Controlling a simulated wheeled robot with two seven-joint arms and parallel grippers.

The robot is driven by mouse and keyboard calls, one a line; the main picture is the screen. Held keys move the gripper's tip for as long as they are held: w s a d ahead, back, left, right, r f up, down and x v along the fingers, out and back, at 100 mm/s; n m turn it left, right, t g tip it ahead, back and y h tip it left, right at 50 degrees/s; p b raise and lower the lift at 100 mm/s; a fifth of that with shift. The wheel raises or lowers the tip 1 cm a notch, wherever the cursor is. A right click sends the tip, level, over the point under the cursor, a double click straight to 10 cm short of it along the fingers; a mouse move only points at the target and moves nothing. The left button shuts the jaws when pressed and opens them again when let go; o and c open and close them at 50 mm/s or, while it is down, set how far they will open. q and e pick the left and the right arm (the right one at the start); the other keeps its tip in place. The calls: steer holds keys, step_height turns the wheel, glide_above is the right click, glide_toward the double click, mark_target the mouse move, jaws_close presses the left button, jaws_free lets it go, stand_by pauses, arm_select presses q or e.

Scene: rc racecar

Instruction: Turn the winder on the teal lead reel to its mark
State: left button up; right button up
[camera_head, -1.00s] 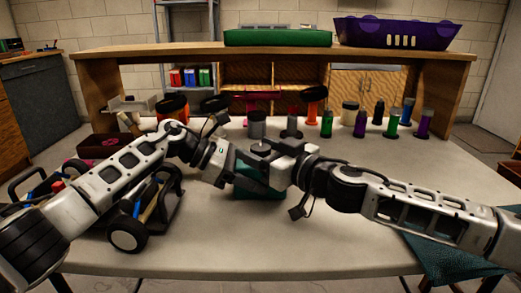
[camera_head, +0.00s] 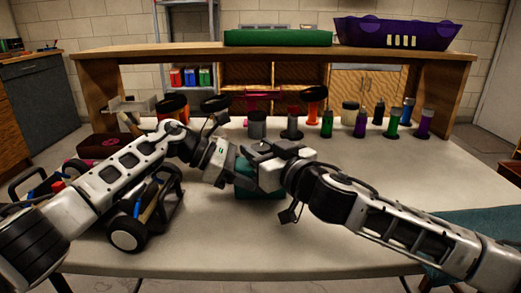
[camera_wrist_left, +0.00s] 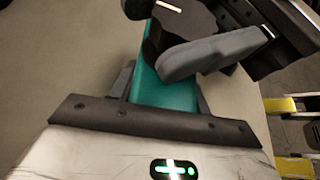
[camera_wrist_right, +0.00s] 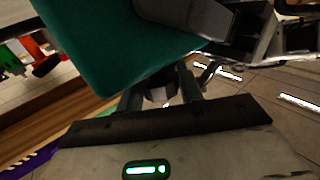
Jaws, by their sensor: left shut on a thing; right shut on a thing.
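The teal lead reel (camera_head: 262,194) stands near the middle of the table, mostly covered by my grippers in the head view. My left gripper (camera_head: 243,174) is shut on its teal body (camera_wrist_left: 165,90), which shows between the fingers in the left wrist view. My right gripper (camera_head: 258,156) is above the body, shut on the dark winder (camera_wrist_left: 182,22) on top. One grey right finger lies along the winder in the left wrist view. The teal body also shows large in the right wrist view (camera_wrist_right: 120,45). The mark cannot be made out.
A toy car chassis with black wheels (camera_head: 128,234) lies under my left arm. Several coloured bottles (camera_head: 360,123) stand along the back right. A teal cloth (camera_head: 480,225) lies at the right edge. The front middle of the table (camera_head: 240,245) is clear.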

steer(key=shift+m+t+h, duration=0.6)
steer(key=shift+m+h, duration=0.4)
steer(key=shift+h, duration=0.4)
steer(key=shift+m+t+h, duration=0.6)
steer(key=shift+m+h, duration=0.4)
steer(key=shift+h, duration=0.4)
steer(key=o, duration=1)
steer(key=shift+s, duration=0.1)
steer(key=v, duration=1.2)
